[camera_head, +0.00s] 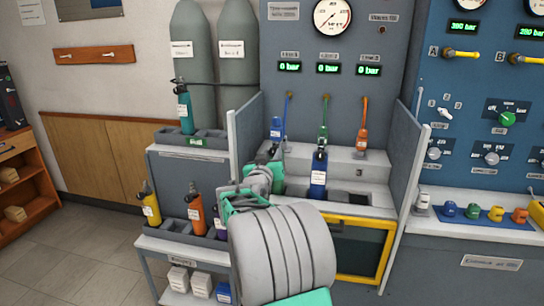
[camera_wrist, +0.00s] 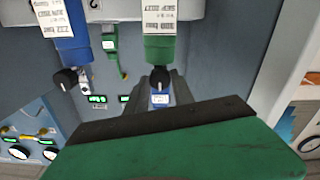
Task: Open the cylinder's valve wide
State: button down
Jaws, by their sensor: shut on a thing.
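A green cylinder (camera_wrist: 160,48) hangs head-down in the wrist view, which is turned over, with a white label and a black valve knob (camera_wrist: 159,75). My gripper (camera_wrist: 162,86) is at this knob, its grey fingers on either side and shut on it. A blue cylinder (camera_head: 318,178) with a black knob stands upright in the bench; it also shows in the wrist view (camera_wrist: 68,30). In the head view, my gripper (camera_head: 266,172) is at the bench's left side, and my arm hides part of the green cylinder (camera_head: 278,172). The knob's turn angle cannot be read.
Blue, green (camera_head: 323,132) and orange (camera_head: 363,137) hose connectors hang at the back panel. Three displays (camera_head: 328,68) read 0 bar. Grey side walls (camera_head: 402,155) flank the bench. A rack with yellow (camera_head: 149,206) and orange (camera_head: 196,213) cylinders stands left.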

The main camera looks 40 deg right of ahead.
jog(key=shift+n, duration=0.5)
jog(key=n+p, duration=0.1)
jog(key=n, duration=0.4)
jog(key=shift+n, duration=0.3)
jog(key=n+p, duration=0.2)
jog(key=n, duration=0.3)
jog(key=shift+r, duration=0.1)
jog(key=n+p, duration=0.4)
jog(key=n, duration=0.2)
jog(key=shift+n+p, duration=0.3)
jog(key=shift+p, duration=0.1)
jog(key=n+p, duration=0.3)
jog(key=n, duration=0.1)
jog(key=shift+n+p, duration=0.8)
jog(key=shift+n, duration=0.1)
jog(key=c, duration=1.1)
grip_release()
